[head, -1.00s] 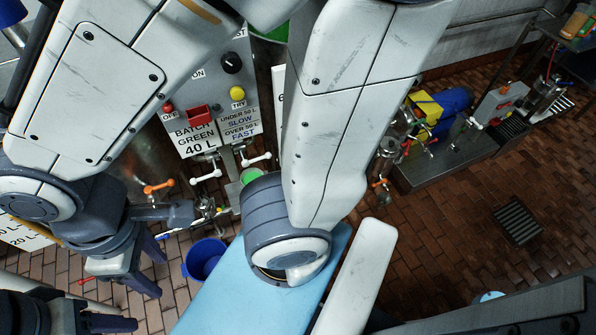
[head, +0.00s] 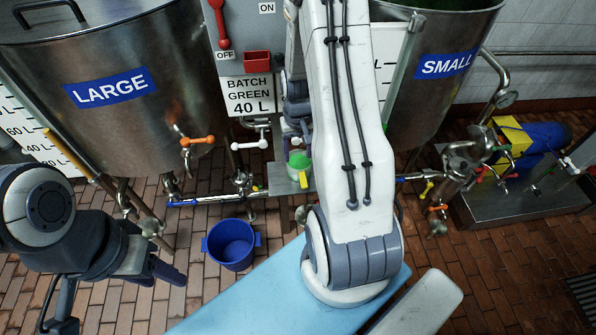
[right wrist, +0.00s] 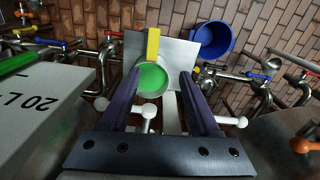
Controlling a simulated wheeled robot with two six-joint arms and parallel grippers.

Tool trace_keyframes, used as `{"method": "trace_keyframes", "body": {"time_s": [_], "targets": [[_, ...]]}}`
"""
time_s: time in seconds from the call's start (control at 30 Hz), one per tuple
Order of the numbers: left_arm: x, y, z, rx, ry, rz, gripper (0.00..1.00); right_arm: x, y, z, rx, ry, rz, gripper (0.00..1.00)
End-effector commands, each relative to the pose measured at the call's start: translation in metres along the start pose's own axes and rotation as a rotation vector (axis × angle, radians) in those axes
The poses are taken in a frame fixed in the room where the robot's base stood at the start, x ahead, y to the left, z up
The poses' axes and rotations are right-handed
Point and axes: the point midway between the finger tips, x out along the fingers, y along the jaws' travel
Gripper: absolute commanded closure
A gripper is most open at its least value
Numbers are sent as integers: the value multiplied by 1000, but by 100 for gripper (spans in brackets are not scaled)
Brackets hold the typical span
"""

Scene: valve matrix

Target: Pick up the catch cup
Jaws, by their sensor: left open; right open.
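The catch cup is a small pale cup with green inside and a yellow handle. It stands on a small grey metal ledge in the head view (head: 299,161) and shows from above in the right wrist view (right wrist: 152,79). My right gripper (right wrist: 160,75) is open, its two dark fingers reaching to either side of the cup. Whether they touch it I cannot tell. In the head view the right gripper (head: 297,134) is just behind the cup, partly hidden by my arm. My left gripper (head: 152,267) is open and empty at the lower left, away from the cup.
A blue bucket (head: 230,243) stands on the brick floor. A large tank (head: 130,100) and a small tank (head: 430,85) flank the panel (head: 250,95). Pipes and white-knobbed valves (right wrist: 148,111) are close around the cup.

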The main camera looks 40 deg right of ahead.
Motion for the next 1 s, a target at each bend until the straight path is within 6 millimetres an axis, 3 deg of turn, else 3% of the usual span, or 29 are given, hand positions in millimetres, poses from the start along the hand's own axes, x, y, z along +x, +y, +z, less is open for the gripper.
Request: {"method": "trace_keyframes", "body": {"time_s": [0.17,0.8,1.0], "targets": [[3,0,0,0,1,0,50,26,17,-2,45,-13,1,38],[2,0,0,0,0,0,50,106,15,3,44,-14,1,38],[2,0,0,0,0,0,50,119,15,2,44,-10,1,38]]}}
